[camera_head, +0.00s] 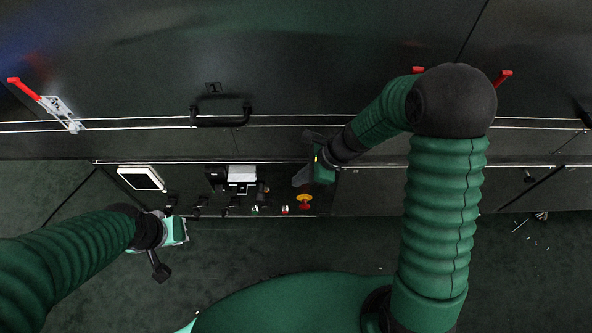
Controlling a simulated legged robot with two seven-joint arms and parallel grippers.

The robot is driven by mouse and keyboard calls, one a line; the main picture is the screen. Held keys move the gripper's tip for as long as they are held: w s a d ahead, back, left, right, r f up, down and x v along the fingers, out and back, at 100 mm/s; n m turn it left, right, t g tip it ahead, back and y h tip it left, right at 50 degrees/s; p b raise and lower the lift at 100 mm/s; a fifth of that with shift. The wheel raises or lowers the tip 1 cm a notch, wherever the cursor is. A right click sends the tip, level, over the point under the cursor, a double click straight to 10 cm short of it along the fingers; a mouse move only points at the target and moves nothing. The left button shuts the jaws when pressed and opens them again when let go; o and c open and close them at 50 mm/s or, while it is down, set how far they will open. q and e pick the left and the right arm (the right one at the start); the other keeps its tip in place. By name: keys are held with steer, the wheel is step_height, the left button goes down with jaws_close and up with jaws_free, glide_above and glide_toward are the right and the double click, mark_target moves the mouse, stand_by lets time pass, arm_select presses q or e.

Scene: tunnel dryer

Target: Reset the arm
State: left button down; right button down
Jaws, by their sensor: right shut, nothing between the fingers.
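My right arm, in a green ribbed sleeve, bends at a black elbow at the right and reaches left to the dark machine (270,85). Its gripper (301,177) is shut and empty, in front of the control panel (205,205) near its right end. Whether it touches the panel cannot be told. My left arm comes in from the lower left. Its gripper (160,268) hangs over the floor, below and left of the panel. Its fingers show too poorly to tell whether they are open or shut.
The panel carries a white screen (141,178), several dark switches and a red knob on yellow (304,201). A black handle (220,114) sits above. A red lever (24,89) is at the upper left.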

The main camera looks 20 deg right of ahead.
steer(key=s+d+r+n+h, duration=0.3)
steer(key=s+n, duration=0.2)
steer(key=n, duration=0.5)
steer(key=s+d+r+n+h, duration=0.35)
steer(key=s+n, duration=0.25)
steer(key=n, duration=0.4)
step_height(320, 180, up, 23)
steer(key=n+p, duration=0.1)
steer(key=p, duration=2.1)
steer(key=shift+w+a+f+n+t, duration=0.15)
steer(key=shift+n+t, duration=0.15)
steer(key=shift+t, duration=0.1)
